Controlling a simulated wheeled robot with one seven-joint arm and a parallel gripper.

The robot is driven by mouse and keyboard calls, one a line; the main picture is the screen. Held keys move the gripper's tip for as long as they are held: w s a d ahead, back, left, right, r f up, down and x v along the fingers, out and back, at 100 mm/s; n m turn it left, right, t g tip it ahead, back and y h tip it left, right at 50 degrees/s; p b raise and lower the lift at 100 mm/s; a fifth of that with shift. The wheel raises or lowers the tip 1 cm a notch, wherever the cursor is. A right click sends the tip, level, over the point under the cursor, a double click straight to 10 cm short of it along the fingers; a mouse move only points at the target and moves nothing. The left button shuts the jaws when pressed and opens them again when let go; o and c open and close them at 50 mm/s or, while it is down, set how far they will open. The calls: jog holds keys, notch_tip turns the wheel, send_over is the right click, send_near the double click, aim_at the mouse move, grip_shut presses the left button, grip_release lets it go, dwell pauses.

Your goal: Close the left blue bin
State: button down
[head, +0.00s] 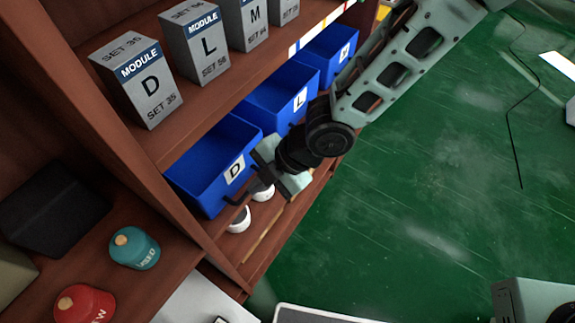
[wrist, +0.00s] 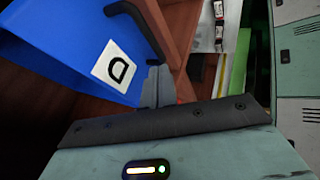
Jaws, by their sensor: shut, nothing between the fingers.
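The left blue bin (head: 200,172), with a white "D" label, sits on the lower shelf level. Its front sticks out past the upper shelf's edge and its empty-looking inside shows. In the wrist view the bin (wrist: 60,45) fills the upper left, tilted in the picture, with a dark handle (wrist: 133,15) on its front. My gripper (head: 252,182) is at the front of this bin, beside the label and close to the handle. It is shut and empty; its grey fingers (wrist: 154,88) show near the bin's front face. I cannot tell whether they touch it.
Blue bins labelled "L" (head: 272,98) and another (head: 330,52) stand further right. Grey module boxes (head: 140,85) stand on the shelf above. White round items (head: 240,220) sit below the bin. A teal cap (head: 134,248) is at lower left. Green floor (head: 430,170) is open to the right.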

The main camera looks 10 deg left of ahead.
jog(key=p+v, duration=0.1)
jog(key=v, duration=0.7)
jog(key=shift+d, duration=0.1)
jog(key=s+d+r+m+t+h, duration=0.1)
jog(key=d+r+m+h, duration=0.15)
jog(key=d+m, duration=0.3)
jog(key=d+r+m+t+h+b, duration=0.1)
jog(key=d+r+m+h, duration=0.1)
jog(key=d+r+m, duration=0.3)
jog(key=s+d+r+m+t+h, duration=0.1)
jog(key=d+m+h, duration=0.1)
jog(key=d+m, duration=0.35)
jog(key=s+d+r+m+g, duration=0.1)
jog(key=s+d+r+m, duration=0.3)
jog(key=s+d+m, duration=0.1)
jog(key=shift+s+d+m+b, duration=0.3)
jog(key=shift+d+m, duration=0.05)
jog(key=shift+m, duration=0.35)
jog(key=shift+r, duration=0.1)
